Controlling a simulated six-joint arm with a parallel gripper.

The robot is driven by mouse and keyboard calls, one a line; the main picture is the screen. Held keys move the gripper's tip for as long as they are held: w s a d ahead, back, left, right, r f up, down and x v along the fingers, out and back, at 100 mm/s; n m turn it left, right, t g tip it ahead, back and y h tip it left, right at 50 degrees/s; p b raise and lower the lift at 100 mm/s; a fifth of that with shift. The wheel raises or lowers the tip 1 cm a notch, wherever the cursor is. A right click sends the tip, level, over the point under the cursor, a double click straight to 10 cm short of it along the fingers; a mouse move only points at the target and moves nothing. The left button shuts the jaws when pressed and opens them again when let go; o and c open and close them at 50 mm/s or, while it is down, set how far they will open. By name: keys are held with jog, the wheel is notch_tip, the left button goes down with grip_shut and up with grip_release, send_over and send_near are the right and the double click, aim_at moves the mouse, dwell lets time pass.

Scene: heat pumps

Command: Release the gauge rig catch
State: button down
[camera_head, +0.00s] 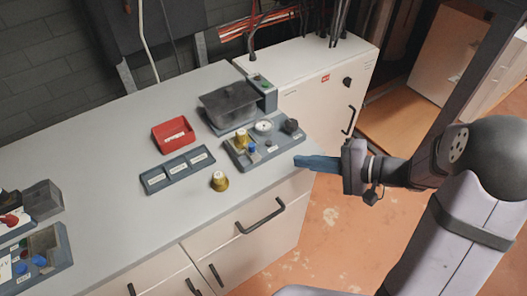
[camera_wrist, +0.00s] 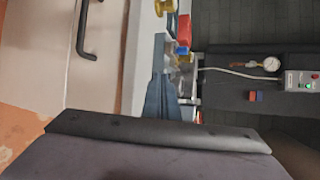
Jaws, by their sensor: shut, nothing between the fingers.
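A grey-blue gauge rig (camera_head: 236,158) lies on the worktop near its right front corner. It carries a round white-faced dial (camera_head: 264,127), a brass fitting (camera_head: 242,136), a small blue knob (camera_head: 252,149) and a dark knob (camera_head: 291,125). I cannot tell which part is the catch. My gripper (camera_head: 297,161) is shut and empty, its blue fingers pointing left just off the rig's right front corner. In the wrist view the gripper (camera_wrist: 163,78) points along the worktop edge, overlapping the rig and hiding some of it.
A loose brass piece (camera_head: 219,181), a labelled three-part tray (camera_head: 178,170) and a red bin (camera_head: 173,135) stand left of the rig. A dark lidded box (camera_head: 228,106) is behind it. Drawer handles (camera_head: 261,217) project below the worktop's front edge. The worktop's middle left is clear.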

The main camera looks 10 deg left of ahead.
jog(key=w+f+n+y+b, duration=0.1)
jog(key=b, duration=0.1)
jog(key=n+y, duration=0.3)
send_near(246, 138)
jog(key=shift+b+x, duration=0.35)
jog(key=shift+x, duration=2.2)
jog(key=shift+d+f, duration=0.1)
jog(key=shift+f, duration=0.05)
